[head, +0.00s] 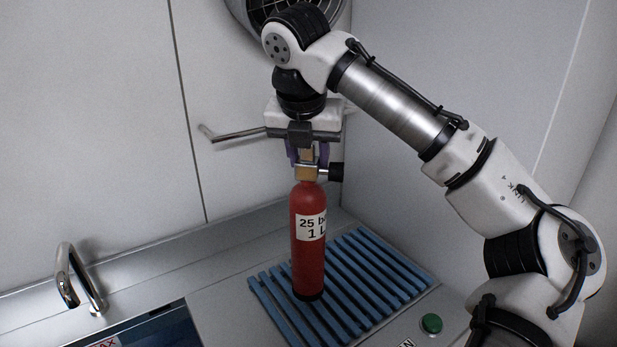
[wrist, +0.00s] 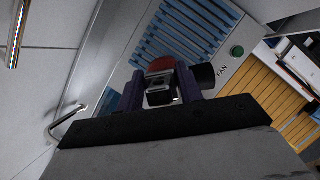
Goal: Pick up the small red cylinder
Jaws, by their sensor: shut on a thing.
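The small red cylinder (head: 309,255) has a white label, a brass valve on top and a black side knob. It is upright over the blue slatted rack in the head view. I cannot tell whether its base touches the slats. My gripper (head: 308,155) points down from above and is shut on the valve at the cylinder's top. In the wrist view the purple fingers of my gripper (wrist: 160,90) stand on both sides of the valve, and a little of the red cylinder (wrist: 161,64) shows beyond it. The rest of its body is hidden there.
The blue slatted rack (head: 375,267) lies on a grey counter, with a green button (head: 431,323) at its right. A metal handle (head: 235,134) sticks out from the back wall. A curved metal handle (head: 75,280) stands at the left. A round fan grille is behind my wrist.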

